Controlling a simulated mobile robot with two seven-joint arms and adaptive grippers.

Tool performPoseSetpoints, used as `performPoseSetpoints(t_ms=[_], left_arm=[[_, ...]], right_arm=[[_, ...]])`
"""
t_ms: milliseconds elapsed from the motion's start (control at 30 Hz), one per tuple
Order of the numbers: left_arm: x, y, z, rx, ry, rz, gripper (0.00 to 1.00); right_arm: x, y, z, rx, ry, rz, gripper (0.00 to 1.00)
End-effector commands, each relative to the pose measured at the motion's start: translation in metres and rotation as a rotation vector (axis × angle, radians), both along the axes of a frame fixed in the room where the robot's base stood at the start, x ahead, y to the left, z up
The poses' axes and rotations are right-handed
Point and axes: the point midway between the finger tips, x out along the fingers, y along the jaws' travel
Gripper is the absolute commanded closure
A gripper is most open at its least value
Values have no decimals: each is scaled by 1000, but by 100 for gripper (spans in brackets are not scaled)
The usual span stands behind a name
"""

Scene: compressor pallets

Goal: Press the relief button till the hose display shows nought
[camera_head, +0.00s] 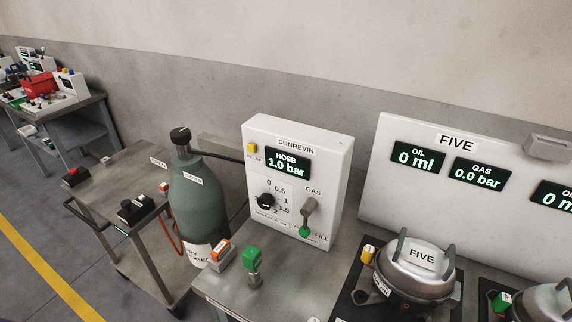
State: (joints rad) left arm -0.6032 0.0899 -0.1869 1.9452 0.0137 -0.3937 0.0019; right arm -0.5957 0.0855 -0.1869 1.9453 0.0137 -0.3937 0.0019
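A white control box (298,180) marked DUNREVIN stands upright near the middle of the head view. Its hose display (288,163) reads 1.0 bar. A small yellow button (253,148) sits at the box's upper left, with a label too small to read for sure; it looks like the relief button. Below the display are a black knob (266,201) with a pressure scale and a gas lever (308,210) with a green end near the word FILL. Neither of my grippers is in view, and nothing touches the box.
A green gas bottle (198,200) with a black valve stands left of the box. An orange-topped block (221,252) and a green fitting (253,265) stand in front. At right are a pot (416,272) marked FIVE and a panel (395,200) reading OIL 0 ml, GAS 0.0 bar.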

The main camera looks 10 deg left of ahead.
Motion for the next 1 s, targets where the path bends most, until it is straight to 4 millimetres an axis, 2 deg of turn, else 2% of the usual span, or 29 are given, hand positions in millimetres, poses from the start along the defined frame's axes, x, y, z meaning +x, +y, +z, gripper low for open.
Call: performPoseSetpoints(t_ms=[367, 767, 800, 1000], left_arm=[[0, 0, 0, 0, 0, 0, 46], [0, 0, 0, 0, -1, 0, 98], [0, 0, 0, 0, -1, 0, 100], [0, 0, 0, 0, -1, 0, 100]], right_arm=[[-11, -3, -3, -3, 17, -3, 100], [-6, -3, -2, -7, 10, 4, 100], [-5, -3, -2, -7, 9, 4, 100], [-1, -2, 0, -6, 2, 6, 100]])
